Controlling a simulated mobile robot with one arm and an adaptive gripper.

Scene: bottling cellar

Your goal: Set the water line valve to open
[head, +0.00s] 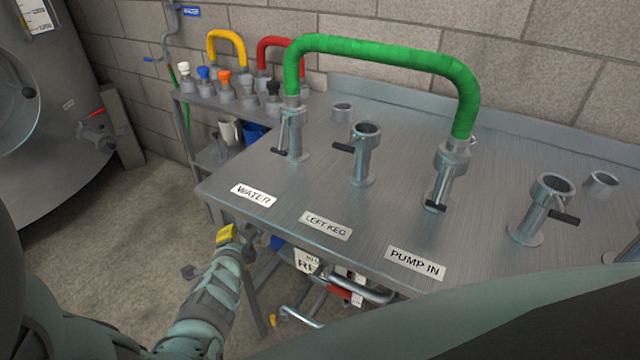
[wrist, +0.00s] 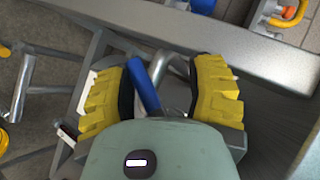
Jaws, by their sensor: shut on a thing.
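My gripper (head: 236,238) is low at the front left of the steel table, below the WATER label (head: 253,195). In the wrist view its two yellow fingers (wrist: 163,95) are closed around a blue lever (wrist: 146,86), which lies between them beside a grey bent pipe (wrist: 174,72). A bit of blue also shows behind the gripper in the head view (head: 277,242). The valve body and its tag are mostly hidden, so I cannot tell whether it is set open. Above, the WATER port (head: 293,140) carries one end of a green hose (head: 375,47).
The hose's other end is at the PUMP IN port (head: 450,165); the LEFT KEG port (head: 364,155) is bare. A red-handled valve (head: 340,292) and pipes sit under the table. A steel tank (head: 60,120) stands at left. The floor (head: 120,220) between is clear.

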